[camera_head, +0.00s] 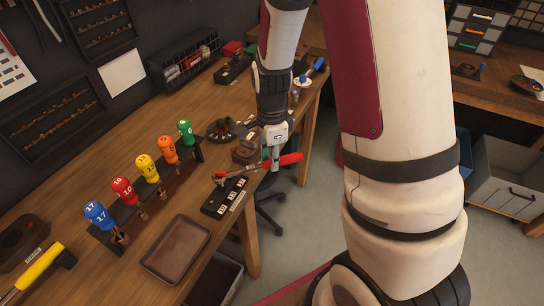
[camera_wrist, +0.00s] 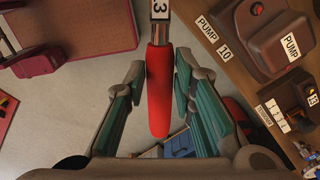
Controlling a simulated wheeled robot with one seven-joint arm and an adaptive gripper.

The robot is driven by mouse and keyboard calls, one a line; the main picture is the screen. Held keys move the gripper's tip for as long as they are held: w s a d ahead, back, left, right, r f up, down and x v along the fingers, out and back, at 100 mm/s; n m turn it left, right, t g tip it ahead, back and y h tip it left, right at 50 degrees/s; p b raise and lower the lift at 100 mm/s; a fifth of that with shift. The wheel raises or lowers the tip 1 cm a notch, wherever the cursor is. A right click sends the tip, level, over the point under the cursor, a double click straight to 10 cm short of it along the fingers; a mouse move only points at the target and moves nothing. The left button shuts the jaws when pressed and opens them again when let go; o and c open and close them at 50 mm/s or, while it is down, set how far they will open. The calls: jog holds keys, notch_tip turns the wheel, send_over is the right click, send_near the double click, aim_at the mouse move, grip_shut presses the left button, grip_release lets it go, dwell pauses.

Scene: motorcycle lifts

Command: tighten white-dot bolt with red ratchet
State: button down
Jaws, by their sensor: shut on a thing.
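My gripper (camera_head: 273,158) is over the right edge of the workbench and is shut on a red-handled tool, which looks like the red ratchet (camera_head: 291,160). In the wrist view the red ratchet (camera_wrist: 158,90) lies between the two fingers, its red handle pointing down the picture. Its metal shaft with a white tag showing a 3 runs out at the top edge, so its head is cut off there. I cannot make out a white-dot bolt in either view.
A black block with white tags (camera_head: 225,197) and a brown tray (camera_head: 176,249) lie on the bench (camera_head: 60,205). A rack of colour-handled numbered tools, including a yellow one (camera_head: 147,168), stands behind. In the wrist view a brown pump part (camera_wrist: 268,38) sits at the right.

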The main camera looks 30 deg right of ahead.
jog(key=shift+s+a+m+p, duration=0.3)
jog(key=shift+s+m+p, duration=0.35)
jog(key=shift+s, duration=0.2)
jog(key=shift+s+a+m+p, duration=0.25)
jog(key=shift+s+m+p, duration=0.3)
jog(key=shift+s+m, duration=0.25)
jog(key=shift+s+a+m+p, duration=0.5)
jog(key=shift+s+m+p, duration=0.1)
jog(key=shift+s+m, duration=0.15)
jog(key=shift+s+a+m+p, duration=0.45)
jog(key=shift+s+m+p, duration=0.15)
jog(key=shift+s, duration=0.25)
jog(key=shift+s, duration=0.1)
